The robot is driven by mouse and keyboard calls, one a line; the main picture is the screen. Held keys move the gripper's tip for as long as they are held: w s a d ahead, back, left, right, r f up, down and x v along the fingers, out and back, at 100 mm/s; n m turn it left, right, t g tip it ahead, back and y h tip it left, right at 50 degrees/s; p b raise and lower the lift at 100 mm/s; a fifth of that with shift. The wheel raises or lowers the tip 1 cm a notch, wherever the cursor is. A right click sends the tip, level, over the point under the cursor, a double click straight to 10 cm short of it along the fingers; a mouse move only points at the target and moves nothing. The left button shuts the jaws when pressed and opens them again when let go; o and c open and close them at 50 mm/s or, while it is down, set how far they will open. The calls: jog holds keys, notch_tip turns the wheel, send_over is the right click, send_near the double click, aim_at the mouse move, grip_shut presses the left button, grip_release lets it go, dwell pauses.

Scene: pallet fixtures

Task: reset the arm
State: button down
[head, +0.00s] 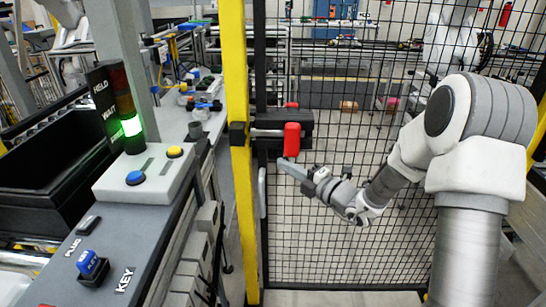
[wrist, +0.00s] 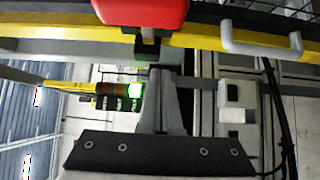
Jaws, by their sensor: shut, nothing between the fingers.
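My arm reaches in from the right in the head view, bent and in front of the mesh fence. My gripper (head: 284,163) points left, just below the red latch handle (head: 292,139) on the black gate lock, apart from it as far as I can tell. In the wrist view my gripper (wrist: 160,72) has its narrow fingers together and empty. The red handle (wrist: 140,12) fills the top of that view, beyond the fingertips.
A yellow post (head: 236,120) stands left of my gripper, beside the mesh gate (head: 340,240). A grey console holds a button box (head: 145,178), a lit green stack light (head: 131,126) and a blue key device (head: 91,266). A black bin (head: 45,170) is farther left.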

jog(key=s+a+r+n+g+h+p, duration=0.15)
jog(key=s+r+n+g, duration=0.3)
jog(key=s+n, duration=0.7)
jog(key=s+a+r+n+g+h, duration=0.1)
jog(key=s+a+r+n+g, duration=0.2)
jog(key=s+n+g, duration=0.55)
jog(key=s+d+r+n+t+h, duration=0.2)
jog(key=s+d+n+h, duration=0.3)
jog(key=d+n, duration=0.3)
jog(key=s+d+r+n+t+h+p, duration=0.1)
jog(key=s+d+r+n+t+h, duration=0.2)
jog(key=s+d+n, duration=0.5)
jog(key=n+t+h, duration=0.1)
jog(key=n+h, duration=0.1)
jog(key=n, duration=0.6)
jog(key=shift+s+d+n+p, duration=0.2)
jog(key=shift+n+p, duration=0.1)
jog(key=shift+n, duration=0.1)
jog(key=shift+h, duration=0.25)
